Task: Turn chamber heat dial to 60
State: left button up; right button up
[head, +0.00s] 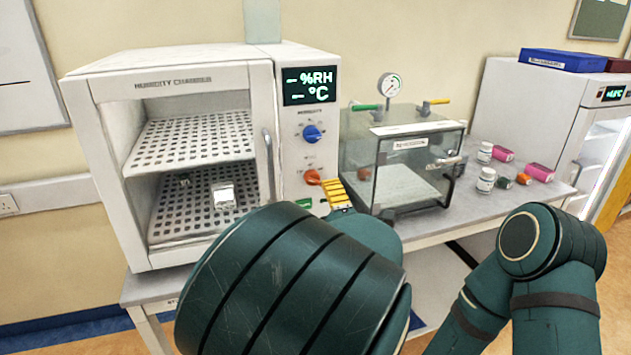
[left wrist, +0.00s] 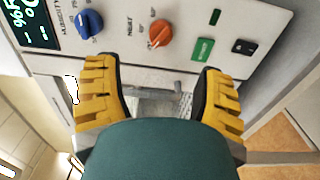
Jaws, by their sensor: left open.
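The humidity chamber (head: 172,83) stands at the left of the bench. Its control panel carries the orange heat dial (head: 312,177) below a blue humidity dial (head: 312,133). In the left wrist view the orange heat dial (left wrist: 160,33) sits on the panel beyond the fingertips, between the blue dial (left wrist: 89,22) and a green switch (left wrist: 203,49). My left gripper (left wrist: 155,80) is open and empty, its yellow fingers apart, close to the panel. In the head view one yellow finger (head: 336,193) shows beside the orange dial. My right arm shows at the right; its gripper is not seen.
The chamber display (head: 309,87) shows dashes before %RH and °C. A clear vacuum box (head: 405,165) with a gauge stands just right of the panel. Several small bottles (head: 486,179) are on the bench (head: 462,212) farther right.

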aim_at(315, 182)
pick_arm(q)
jog(key=x, duration=1)
jog(key=shift+w+a+f, duration=0.1)
jog(key=shift+w+a, duration=0.05)
jog(key=shift+w, duration=0.2)
jog(key=shift+o, duration=0.2)
grip_shut()
